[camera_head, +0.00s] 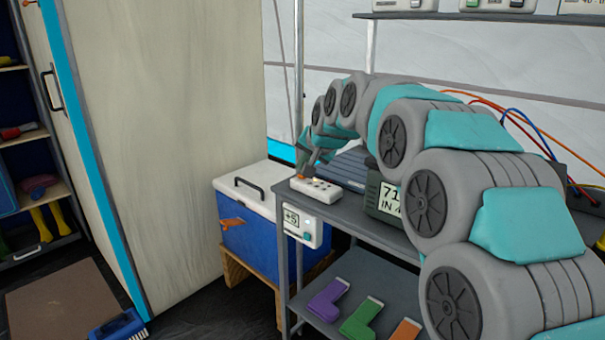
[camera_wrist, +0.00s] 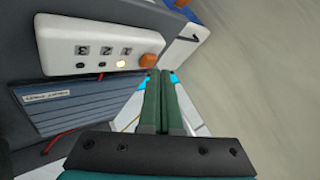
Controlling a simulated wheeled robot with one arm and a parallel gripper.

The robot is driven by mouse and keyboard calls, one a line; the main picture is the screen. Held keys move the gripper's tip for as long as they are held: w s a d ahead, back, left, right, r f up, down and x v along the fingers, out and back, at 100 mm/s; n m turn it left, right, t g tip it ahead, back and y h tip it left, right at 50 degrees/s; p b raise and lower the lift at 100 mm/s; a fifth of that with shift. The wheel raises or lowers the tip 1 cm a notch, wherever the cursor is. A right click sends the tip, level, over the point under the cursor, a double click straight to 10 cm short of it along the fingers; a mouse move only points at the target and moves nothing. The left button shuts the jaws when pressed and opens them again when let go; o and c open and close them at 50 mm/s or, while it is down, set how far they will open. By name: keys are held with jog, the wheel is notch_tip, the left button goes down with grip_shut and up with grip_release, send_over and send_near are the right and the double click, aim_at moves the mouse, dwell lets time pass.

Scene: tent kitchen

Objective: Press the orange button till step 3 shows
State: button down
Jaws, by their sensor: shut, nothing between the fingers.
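A white control box (camera_head: 318,190) lies on the grey table; it also shows in the wrist view (camera_wrist: 70,35). It carries the numbers 3, 2 and 1, each with a small lamp. The lamp by 1 (camera_wrist: 121,64) glows; the other two are dark. The orange button (camera_wrist: 148,61) sits at the end of the box, beside the 1; in the head view (camera_head: 301,178) it is small. My gripper (camera_wrist: 159,72) is shut and empty, its fingertips close to the button. I cannot tell whether they touch it.
A blue-grey ribbed item (camera_wrist: 80,100) lies beside the box. A display unit (camera_head: 388,197) stands farther right on the table. A blue cooler with a white lid (camera_head: 245,182) stands left of the table.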

aim_at(303, 180)
jog(key=shift+r, duration=0.35)
jog(key=shift+r+p, duration=1.2)
jog(key=shift+r, duration=1.3)
dwell(0.8)
notch_tip(303, 180, up, 4)
jog(key=n+h, duration=0.1)
jog(key=n, duration=0.3)
jog(key=n+h, duration=0.1)
jog(key=n, duration=0.3)
jog(key=n+t+h, duration=0.1)
jog(key=n, duration=0.4)
jog(key=shift+f+h+b, duration=0.1)
jog(key=shift+h+b, duration=0.3)
jog(key=shift+f, duration=0.15)
